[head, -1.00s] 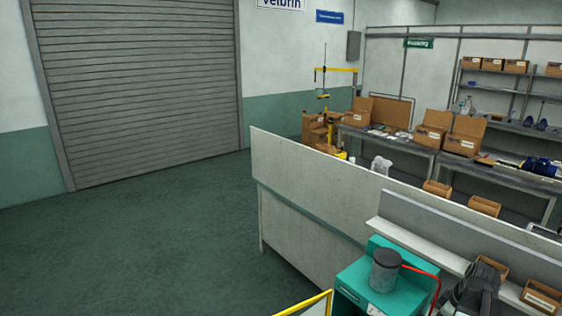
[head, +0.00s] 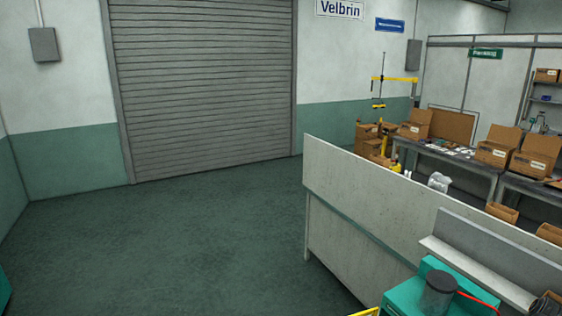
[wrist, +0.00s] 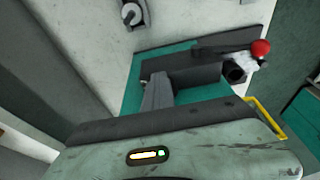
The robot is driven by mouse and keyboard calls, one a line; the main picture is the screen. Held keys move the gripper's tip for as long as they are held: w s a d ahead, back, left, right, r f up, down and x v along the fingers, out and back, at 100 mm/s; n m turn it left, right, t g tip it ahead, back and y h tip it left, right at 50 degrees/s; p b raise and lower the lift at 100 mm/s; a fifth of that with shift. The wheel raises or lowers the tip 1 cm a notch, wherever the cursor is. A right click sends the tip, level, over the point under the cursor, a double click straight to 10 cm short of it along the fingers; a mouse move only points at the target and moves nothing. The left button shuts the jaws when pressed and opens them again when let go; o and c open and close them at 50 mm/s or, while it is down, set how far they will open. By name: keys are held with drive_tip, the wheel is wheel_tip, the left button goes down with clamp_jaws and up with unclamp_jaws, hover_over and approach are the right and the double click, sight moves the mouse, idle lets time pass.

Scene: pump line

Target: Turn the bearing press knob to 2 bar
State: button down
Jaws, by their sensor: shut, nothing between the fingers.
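In the wrist view, my gripper (wrist: 157,80) shows as a narrow grey shape above its housing; it is shut and empty. Beyond it is a teal base with dark grey parts and a lever ending in a red ball (wrist: 261,47). A round pale knob on a dark fitting (wrist: 131,14) sits at the top left, apart from my fingers. I cannot tell whether it is the bearing press knob, and no scale or pressure reading is legible. The head view shows neither my gripper nor a knob I can make out.
Open green floor (head: 190,240) lies left, before a shutter door (head: 205,90). Boxes stand on benches beyond.

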drive_tip(key=shift+s+a, duration=0.1)
drive_tip(key=shift+a, duration=0.25)
drive_tip(key=shift+s+d, duration=0.1)
drive_tip(key=shift+s, duration=0.05)
drive_tip(key=w+p+v, duration=0.1)
drive_tip(key=p+v, duration=0.4)
drive_tip(key=p, duration=0.1)
drive_tip(key=shift+s+r, duration=0.2)
drive_tip(key=shift+r, duration=0.35)
